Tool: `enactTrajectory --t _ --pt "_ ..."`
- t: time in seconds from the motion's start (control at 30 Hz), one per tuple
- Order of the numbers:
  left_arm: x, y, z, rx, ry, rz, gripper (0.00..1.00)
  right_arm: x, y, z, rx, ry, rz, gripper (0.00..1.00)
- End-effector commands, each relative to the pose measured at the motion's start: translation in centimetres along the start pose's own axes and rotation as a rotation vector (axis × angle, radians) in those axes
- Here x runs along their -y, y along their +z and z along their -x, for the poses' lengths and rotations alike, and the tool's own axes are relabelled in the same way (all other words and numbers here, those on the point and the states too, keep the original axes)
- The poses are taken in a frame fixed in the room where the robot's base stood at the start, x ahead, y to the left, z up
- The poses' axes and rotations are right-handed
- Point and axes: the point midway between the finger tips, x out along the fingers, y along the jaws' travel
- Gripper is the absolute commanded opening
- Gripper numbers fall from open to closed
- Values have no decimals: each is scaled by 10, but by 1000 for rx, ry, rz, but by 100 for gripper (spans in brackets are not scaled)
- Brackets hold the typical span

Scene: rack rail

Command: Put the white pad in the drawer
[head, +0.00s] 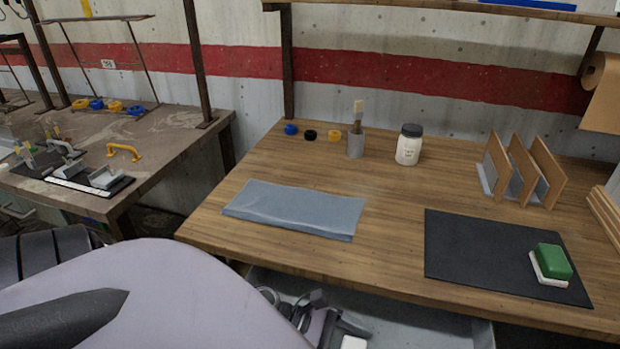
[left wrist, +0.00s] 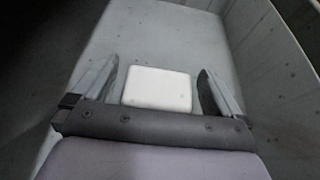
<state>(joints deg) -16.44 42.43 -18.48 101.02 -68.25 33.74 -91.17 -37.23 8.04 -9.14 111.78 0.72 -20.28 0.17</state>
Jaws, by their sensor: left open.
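The white pad (left wrist: 158,88) lies flat over the grey floor of the drawer (left wrist: 150,45), between the two fingers of my left gripper (left wrist: 158,90) in the left wrist view. The fingers are open, with a gap on each side of the pad. In the head view a corner of the pad (head: 354,343) shows at the bottom edge, beside my left gripper (head: 335,328). The open drawer (head: 420,322) is below the table's front edge, partly hidden by my arm. My right gripper is not in view.
The wooden table (head: 390,190) holds a grey folded cloth (head: 295,209), a dark mat (head: 470,255) with a green block on a white base (head: 551,263), a jar (head: 409,148), a brush cup (head: 356,143) and a wooden rack (head: 520,170). The table edge overhangs the drawer.

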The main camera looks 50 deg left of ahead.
Motion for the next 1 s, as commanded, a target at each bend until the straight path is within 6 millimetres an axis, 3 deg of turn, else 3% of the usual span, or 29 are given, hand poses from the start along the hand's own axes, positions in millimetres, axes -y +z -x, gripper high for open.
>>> enactTrajectory --t 0.5,0.7,1.0 --pt "1 -1 82 -2 -2 0 100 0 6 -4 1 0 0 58" --pt "1 0 99 -1 -2 -1 100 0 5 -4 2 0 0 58" --pt "0 0 104 1 -3 -3 100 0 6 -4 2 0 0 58"
